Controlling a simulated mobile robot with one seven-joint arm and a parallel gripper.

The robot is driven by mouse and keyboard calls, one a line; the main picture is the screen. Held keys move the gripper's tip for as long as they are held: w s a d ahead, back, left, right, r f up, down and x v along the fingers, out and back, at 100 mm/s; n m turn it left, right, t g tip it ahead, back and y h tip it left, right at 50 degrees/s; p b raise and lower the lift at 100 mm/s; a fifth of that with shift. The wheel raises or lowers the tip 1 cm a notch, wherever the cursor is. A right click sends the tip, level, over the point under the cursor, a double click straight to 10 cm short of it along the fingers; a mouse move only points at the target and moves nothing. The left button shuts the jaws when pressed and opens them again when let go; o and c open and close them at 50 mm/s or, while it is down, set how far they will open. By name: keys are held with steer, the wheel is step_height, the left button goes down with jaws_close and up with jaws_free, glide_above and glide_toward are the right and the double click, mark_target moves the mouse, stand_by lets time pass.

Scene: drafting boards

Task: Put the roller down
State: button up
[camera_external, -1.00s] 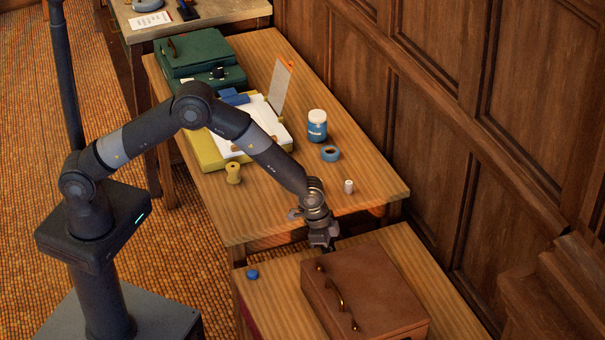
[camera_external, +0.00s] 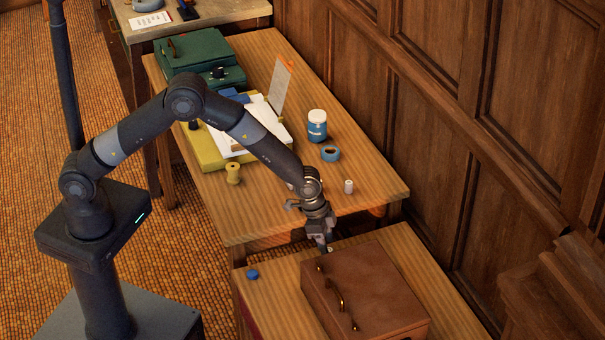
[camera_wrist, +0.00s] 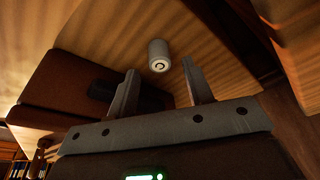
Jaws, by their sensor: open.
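A pale grey cylinder with a dark ring on its end, likely the roller (camera_wrist: 159,56), shows in the wrist view on a wooden surface. It lies just beyond the fingertips, in line with the gap between them, and neither finger appears to touch it. My gripper (camera_external: 327,247) is open, with its two fingers apart in the wrist view (camera_wrist: 161,80). In the external view it is low, at the back corner of the brown case (camera_external: 365,290). A small white cylinder (camera_external: 349,186) stands on the middle table; I cannot tell if it is the same one.
The brown case also fills the left of the wrist view (camera_wrist: 60,75). A small blue piece (camera_external: 252,274) lies left of it on the near table (camera_external: 275,300). The middle table holds a blue tape roll (camera_external: 330,153), a jar (camera_external: 317,126) and a yellow spool (camera_external: 233,173).

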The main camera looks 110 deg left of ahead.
steer(key=v, duration=0.8)
steer(key=shift+s+r, duration=0.15)
steer(key=shift+r, duration=0.25)
steer(key=s+d+r+m+t, duration=0.1)
steer(key=s+d+r, duration=0.65)
steer(key=r, duration=0.25)
steer(key=s+d+r, duration=0.7)
steer(key=d+r, duration=0.1)
steer(key=r, duration=0.3)
steer(key=s+d+r, duration=0.1)
steer(key=s+d, duration=0.3)
steer(key=s, duration=0.8)
steer(key=s+d+r+t, duration=0.1)
steer(key=s+d, duration=0.4)
steer(key=s, duration=0.6)
steer(key=shift+s+r+m+t, duration=0.3)
steer(key=shift+s+r+m, duration=0.1)
steer(key=shift+r, duration=0.45)
steer(key=shift+w+d, duration=0.1)
steer(key=shift+c, duration=0.2)
